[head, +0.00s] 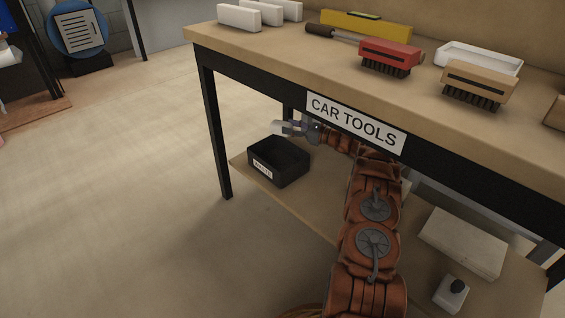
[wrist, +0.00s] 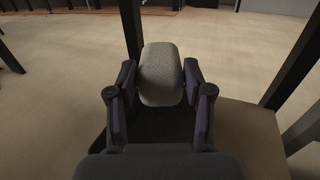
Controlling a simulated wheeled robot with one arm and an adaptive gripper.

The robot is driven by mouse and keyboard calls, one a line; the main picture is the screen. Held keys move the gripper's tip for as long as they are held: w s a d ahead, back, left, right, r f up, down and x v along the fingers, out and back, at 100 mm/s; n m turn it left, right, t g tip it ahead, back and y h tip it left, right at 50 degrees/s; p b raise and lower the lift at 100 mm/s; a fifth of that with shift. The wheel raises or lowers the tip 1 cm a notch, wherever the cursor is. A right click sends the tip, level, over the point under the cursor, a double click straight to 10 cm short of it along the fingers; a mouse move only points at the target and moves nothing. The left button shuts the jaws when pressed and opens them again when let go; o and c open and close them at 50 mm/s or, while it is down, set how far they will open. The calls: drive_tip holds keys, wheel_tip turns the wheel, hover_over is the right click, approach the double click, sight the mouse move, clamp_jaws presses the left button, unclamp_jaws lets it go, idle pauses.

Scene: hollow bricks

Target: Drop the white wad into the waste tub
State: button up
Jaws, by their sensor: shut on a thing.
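The waste tub (head: 264,172) is a black open box with a white label on its front, standing on the lower shelf at the left end of the bench. My gripper (head: 290,128) is above the tub's back part, under the bench top. It is shut on the white wad (head: 277,127), a pale rounded block. In the wrist view the wad (wrist: 161,72) sits between the two fingers of my gripper (wrist: 160,88), held clear of the tub. The dark inside of the tub (wrist: 160,128) shows below the wad.
The lower shelf (head: 305,205) carries a pale flat block (head: 463,242) and a small white bottle (head: 451,293) at right. A bench leg (head: 216,135) stands left of the tub. The bench top (head: 240,45) holds brushes and white blocks. The floor (head: 120,170) at left is clear.

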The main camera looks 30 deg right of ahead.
drive_tip(key=shift+f+b, duration=0.65)
drive_tip(key=shift+f, duration=2)
drive_tip(key=o, duration=0.9)
drive_tip(key=shift+s+d, duration=0.1)
drive_tip(key=v, duration=1.1)
drive_tip(key=shift+s+d, duration=0.2)
drive_tip(key=shift+s, duration=0.05)
